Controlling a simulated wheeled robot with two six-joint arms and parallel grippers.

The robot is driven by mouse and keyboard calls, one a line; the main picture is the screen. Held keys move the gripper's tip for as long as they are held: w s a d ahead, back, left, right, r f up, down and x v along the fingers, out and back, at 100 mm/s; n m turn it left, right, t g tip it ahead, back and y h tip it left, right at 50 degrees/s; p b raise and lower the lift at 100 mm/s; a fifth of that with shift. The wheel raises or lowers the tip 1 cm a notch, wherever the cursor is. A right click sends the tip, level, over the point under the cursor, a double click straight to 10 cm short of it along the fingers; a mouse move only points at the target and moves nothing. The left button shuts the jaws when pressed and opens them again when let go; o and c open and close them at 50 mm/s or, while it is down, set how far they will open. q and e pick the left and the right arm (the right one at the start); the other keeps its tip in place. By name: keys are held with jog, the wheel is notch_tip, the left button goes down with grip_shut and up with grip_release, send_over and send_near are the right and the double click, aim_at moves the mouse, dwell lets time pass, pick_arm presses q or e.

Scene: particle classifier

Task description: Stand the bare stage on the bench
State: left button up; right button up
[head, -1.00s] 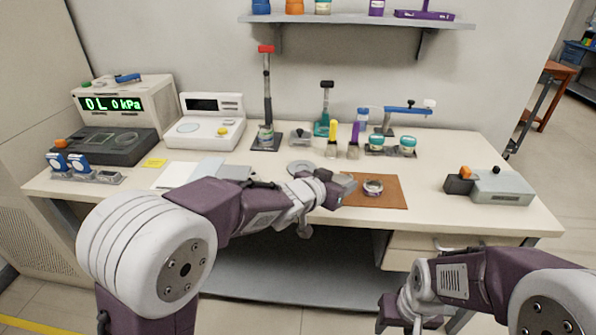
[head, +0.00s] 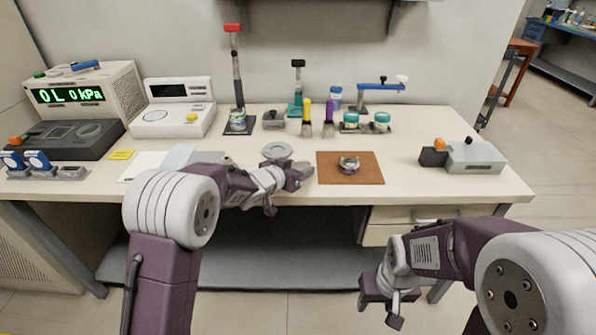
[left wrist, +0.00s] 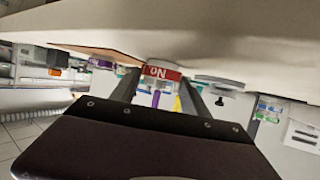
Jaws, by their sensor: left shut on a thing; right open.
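My left gripper (head: 300,176) is over the front of the bench top (head: 412,188), just left of the brown mat. In the left wrist view it is shut on a pale, short, round stage (left wrist: 163,65) with a red label, held between the two fingers. The label's lettering is upside down in that view. In the head view the held stage is mostly hidden by the gripper. I cannot tell whether it touches the bench. My right gripper (head: 381,305) is open and empty, low in front of the bench.
A purple-and-white ring-shaped piece (head: 348,163) sits on the brown mat (head: 372,173). A grey disc (head: 277,150) lies behind my left gripper. Brushes and jars (head: 350,124) stand farther back. A grey device (head: 474,156) stands at the right. Bench between it and the mat is clear.

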pick_arm(q)
jog(key=shift+s+f, duration=0.1)
jog(key=o, duration=1.5)
jog(key=shift+r, duration=0.3)
jog(key=p+v, duration=0.2)
jog(key=v, duration=1)
jog(key=shift+f+p, duration=0.2)
jog(key=shift+p, duration=0.1)
